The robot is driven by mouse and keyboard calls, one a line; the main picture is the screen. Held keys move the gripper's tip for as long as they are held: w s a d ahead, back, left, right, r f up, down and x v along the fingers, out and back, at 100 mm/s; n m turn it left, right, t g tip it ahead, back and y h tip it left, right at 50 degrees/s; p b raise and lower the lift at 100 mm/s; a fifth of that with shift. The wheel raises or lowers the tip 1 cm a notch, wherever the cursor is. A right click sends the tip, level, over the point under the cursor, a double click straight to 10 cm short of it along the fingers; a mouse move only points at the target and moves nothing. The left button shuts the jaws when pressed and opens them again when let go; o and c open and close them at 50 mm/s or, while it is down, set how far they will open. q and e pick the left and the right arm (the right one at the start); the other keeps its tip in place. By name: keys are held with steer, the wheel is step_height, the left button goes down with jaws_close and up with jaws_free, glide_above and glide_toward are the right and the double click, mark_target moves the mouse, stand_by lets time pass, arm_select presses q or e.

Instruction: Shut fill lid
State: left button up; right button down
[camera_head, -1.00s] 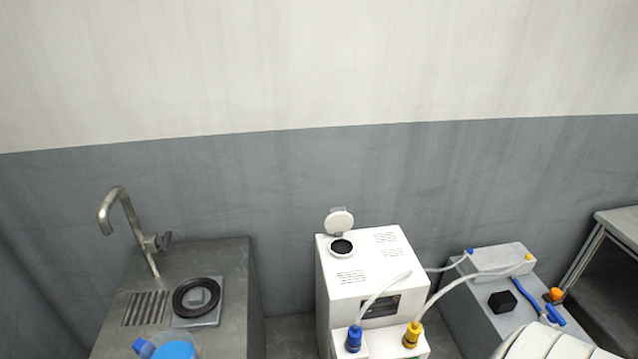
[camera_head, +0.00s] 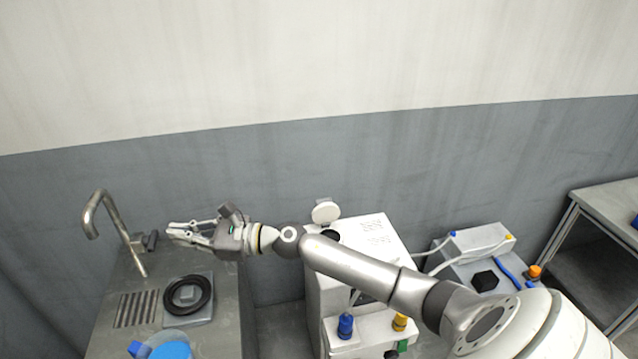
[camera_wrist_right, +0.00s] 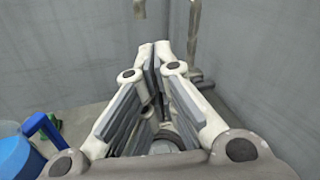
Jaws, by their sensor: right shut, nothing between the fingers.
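The fill lid (camera_head: 326,212) is a round white cap standing open, tilted up at the back of the white machine (camera_head: 376,238). The dark fill opening (camera_head: 331,235) lies just in front of it, partly hidden by my right arm. My right gripper (camera_head: 170,230) is shut and empty. It is well to the left of the lid, over the grey counter near the tap, pointing left. In the right wrist view my right gripper's fingertips (camera_wrist_right: 154,47) meet, with nothing between them. My left gripper is not in view.
The tap (camera_head: 112,225) stands just left of my right gripper. A black ring (camera_head: 188,294) on a scale and a blue-topped container (camera_head: 168,350) are on the counter. Blue (camera_head: 345,326) and yellow (camera_head: 400,321) connectors are at the machine's front.

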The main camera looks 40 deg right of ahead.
steer(key=n+g, duration=0.2)
steer(key=n, duration=0.4)
step_height(320, 180, up, 6)
steer(key=n+g+h+p, duration=0.1)
steer(key=n+g+h, duration=0.5)
steer(key=n+h, duration=0.8)
glide_above(324, 210)
steer(key=w+d, duration=0.3)
steer(key=w, duration=0.2)
step_height(324, 210, down, 9)
steer(key=h+p, duration=0.1)
steer(key=p, duration=0.4)
steer(key=shift+m, duration=0.4)
steer(key=shift+d+f, duration=0.1)
